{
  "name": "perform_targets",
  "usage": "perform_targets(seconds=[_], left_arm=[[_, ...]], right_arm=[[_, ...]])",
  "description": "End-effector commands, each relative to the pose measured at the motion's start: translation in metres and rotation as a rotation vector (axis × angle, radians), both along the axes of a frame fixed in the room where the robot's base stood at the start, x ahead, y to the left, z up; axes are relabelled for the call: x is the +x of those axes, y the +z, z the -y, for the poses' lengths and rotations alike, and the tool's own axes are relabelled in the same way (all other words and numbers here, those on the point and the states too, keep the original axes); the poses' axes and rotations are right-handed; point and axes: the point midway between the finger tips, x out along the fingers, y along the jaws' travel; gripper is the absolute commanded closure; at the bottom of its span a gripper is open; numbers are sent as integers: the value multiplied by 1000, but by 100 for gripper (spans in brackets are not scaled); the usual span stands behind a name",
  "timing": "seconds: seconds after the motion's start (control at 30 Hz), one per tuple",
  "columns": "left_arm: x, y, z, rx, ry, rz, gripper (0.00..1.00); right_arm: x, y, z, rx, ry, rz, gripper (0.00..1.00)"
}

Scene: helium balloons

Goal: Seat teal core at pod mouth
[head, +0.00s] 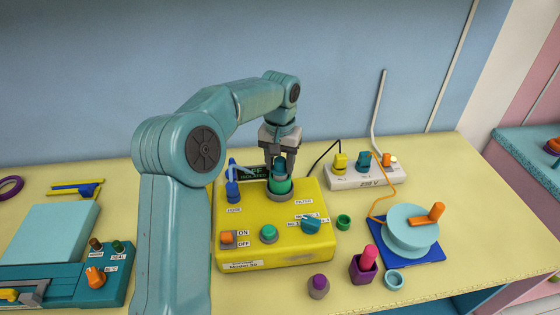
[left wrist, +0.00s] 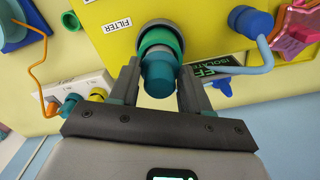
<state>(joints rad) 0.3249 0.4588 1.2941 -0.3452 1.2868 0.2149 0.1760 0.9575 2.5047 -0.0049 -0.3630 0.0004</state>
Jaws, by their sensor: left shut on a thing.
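The teal core (left wrist: 158,74) is a short cylinder between the fingers of my left gripper (head: 281,163), which is shut on it. In the left wrist view the gripper (left wrist: 160,92) has one finger on each side of the core. The core is at the mouth of the green pod (head: 280,187), which stands in a grey ring on top of the yellow machine (head: 270,255), near the FILTER label. The green pod also shows in the left wrist view (left wrist: 160,42), just beyond the core. I cannot tell how deep the core sits. My right gripper is not in view.
A blue hose fitting (head: 232,192) stands left of the pod. A teal knob (head: 311,225), a green button (head: 268,233) and an orange switch (head: 228,237) are on the machine. A power strip (head: 345,182), a loose green ring (head: 343,222) and a cord reel (head: 410,228) lie to the right.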

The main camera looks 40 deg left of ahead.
Motion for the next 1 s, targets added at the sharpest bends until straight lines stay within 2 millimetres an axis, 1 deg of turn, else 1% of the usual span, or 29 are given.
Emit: perform_targets(seconds=[0.7, 0.73, 0.77, 0.8, 1.0], left_arm=[[0, -20, 0, 0, 0, -1, 85], [0, -19, 0, 0, 0, -1, 47], [0, -18, 0, 0, 0, -1, 37], [0, -18, 0, 0, 0, -1, 24], [0, -18, 0, 0, 0, -1, 23]], right_arm=[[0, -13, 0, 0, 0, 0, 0], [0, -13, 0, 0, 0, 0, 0], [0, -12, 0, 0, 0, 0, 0], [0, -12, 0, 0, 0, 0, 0], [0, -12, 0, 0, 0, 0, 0]])
